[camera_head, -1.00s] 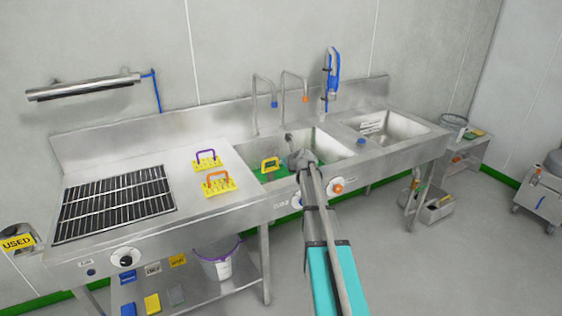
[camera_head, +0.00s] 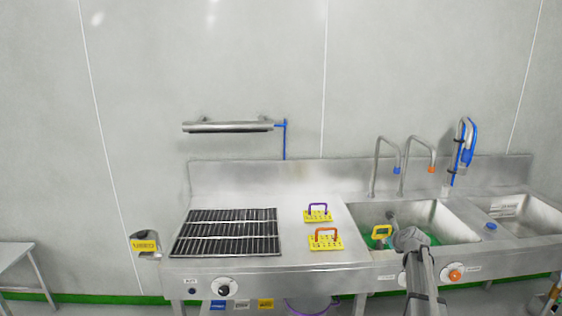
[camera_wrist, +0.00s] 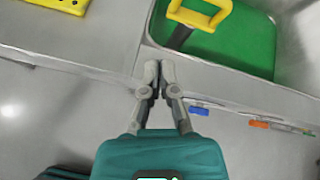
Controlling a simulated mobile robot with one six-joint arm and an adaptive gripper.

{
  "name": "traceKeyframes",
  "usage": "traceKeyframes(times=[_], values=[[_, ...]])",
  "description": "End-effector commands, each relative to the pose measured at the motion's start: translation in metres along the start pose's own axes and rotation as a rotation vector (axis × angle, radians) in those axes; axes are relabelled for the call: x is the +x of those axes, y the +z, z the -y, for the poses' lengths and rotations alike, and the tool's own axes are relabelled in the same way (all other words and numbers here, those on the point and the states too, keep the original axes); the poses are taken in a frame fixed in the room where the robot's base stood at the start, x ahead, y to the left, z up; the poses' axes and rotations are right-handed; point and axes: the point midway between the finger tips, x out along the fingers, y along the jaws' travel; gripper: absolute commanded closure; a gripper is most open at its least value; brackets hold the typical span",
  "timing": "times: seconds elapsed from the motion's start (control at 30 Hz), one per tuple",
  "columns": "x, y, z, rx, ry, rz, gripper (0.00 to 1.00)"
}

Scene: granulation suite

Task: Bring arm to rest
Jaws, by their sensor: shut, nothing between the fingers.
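My gripper (camera_wrist: 152,72) is shut and empty in the wrist view, its fingertips together near the front rim of the sink. In the head view my arm reaches up from the bottom right, and its end (camera_head: 411,238) is in front of the left sink basin (camera_head: 455,230). The fingertips are hidden there. A yellow-handled tool (camera_head: 381,233) stands in that basin, just left of my arm's end. It also shows in the wrist view (camera_wrist: 200,14), beyond the fingertips and over a green surface (camera_wrist: 235,40).
Two yellow plates, one with a purple handle (camera_head: 318,211) and one with an orange handle (camera_head: 326,240), lie on the steel counter. A black drain grid (camera_head: 227,232) is to their left. Several taps rise behind the basins. A side table (camera_head: 20,262) stands far left.

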Motion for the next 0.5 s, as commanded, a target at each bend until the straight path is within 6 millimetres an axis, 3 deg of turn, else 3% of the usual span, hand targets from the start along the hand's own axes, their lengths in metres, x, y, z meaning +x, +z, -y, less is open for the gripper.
traceKeyframes(times=[0.1,0.5], values=[[-0.009,-0.007,-0.039,-0.203,0.06,-0.046,1.0],[-0.043,-0.039,-0.149,-0.916,0.312,-0.151,1.0]])
